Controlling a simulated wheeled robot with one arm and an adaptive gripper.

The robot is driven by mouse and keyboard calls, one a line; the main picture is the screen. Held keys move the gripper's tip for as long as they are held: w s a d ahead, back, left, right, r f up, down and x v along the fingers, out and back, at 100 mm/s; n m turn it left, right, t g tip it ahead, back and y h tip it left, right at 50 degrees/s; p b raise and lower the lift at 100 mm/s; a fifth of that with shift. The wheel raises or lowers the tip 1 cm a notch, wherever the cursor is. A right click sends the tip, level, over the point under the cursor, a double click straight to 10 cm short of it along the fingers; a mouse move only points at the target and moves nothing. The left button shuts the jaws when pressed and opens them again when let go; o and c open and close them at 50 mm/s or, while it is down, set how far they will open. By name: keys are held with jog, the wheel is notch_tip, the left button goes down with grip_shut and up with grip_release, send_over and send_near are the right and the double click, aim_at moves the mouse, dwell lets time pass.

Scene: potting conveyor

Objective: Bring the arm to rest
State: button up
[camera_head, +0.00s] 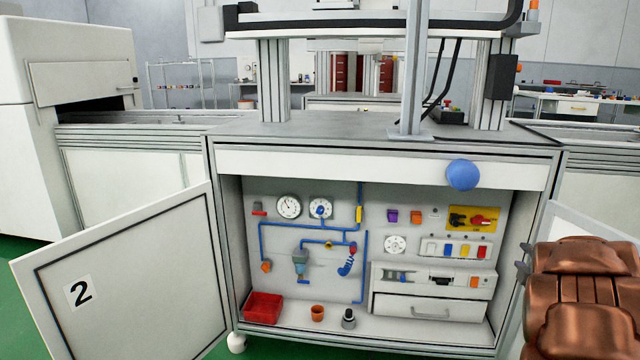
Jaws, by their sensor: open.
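My copper-coloured arm (582,300) fills the lower right corner, in front of the right door of the cabinet. Small grey tips of my gripper (523,260) show at its left edge, apart from each other, with nothing seen between them. The rest of the gripper is hidden behind the copper-coloured body. The gripper is clear of the cabinet's contents.
The open cabinet (228,225) holds gauges, blue pipes, a red tray (263,308), an orange pot (317,313) and a drawer (430,307). Its left door (140,285), marked 2, stands open. A blue ball-like knob (462,175) is on the top front panel.

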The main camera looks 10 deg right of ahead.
jog(key=s+a+r+m+g+p, duration=0.4)
jog(key=a+r+p, duration=0.4)
jog(key=r+p, duration=0.2)
jog(key=s+a+r+m+g+p, duration=0.4)
jog(key=a+r+p, duration=0.4)
jog(key=r+p, duration=0.15)
jog(key=s+a+r+m+g+y+p, duration=0.1)
jog(key=s+a+r+g+y+p, duration=0.1)
jog(key=s+a+r+p, duration=0.4)
jog(key=s+a+r+m+g+y+p, duration=0.2)
jog(key=s+a+r+g+p, duration=0.2)
jog(key=s+a+p, duration=0.5)
jog(key=s+a+r+m+g+y+p, duration=0.1)
jog(key=s+a+r+g+y+p, duration=0.1)
jog(key=s+a+r+p, duration=0.6)
jog(key=s+a+g, duration=0.1)
jog(key=s+a, duration=0.5)
jog(key=s, duration=0.1)
jog(key=shift+s+a+r+y, duration=0.15)
jog(key=shift+r+y, duration=0.15)
jog(key=shift+y, duration=0.1)
